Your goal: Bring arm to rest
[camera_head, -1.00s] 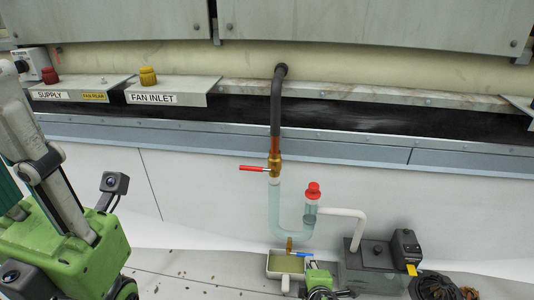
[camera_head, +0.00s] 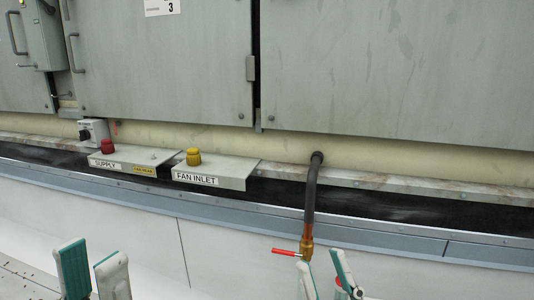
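My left gripper (camera_head: 90,258) shows at the bottom left with its two white-and-teal fingers pointing up. Its fingers are apart with nothing seen between them, in front of the pale lower wall. My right gripper (camera_head: 320,260) shows at the bottom, right of the middle. Its fingers are apart too, just below and in front of the brass valve (camera_head: 307,248) with a red lever. A bit of red shows low behind its right finger. The rest of both arms is below the frame.
A dark pipe (camera_head: 311,195) runs down from the wall to the valve. Metal ledges carry a red knob (camera_head: 107,146) and a yellow knob (camera_head: 193,156), labelled SUPPLY and FAN INLET. Large grey cabinet panels (camera_head: 400,70) fill the top. The tray and pump are out of frame.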

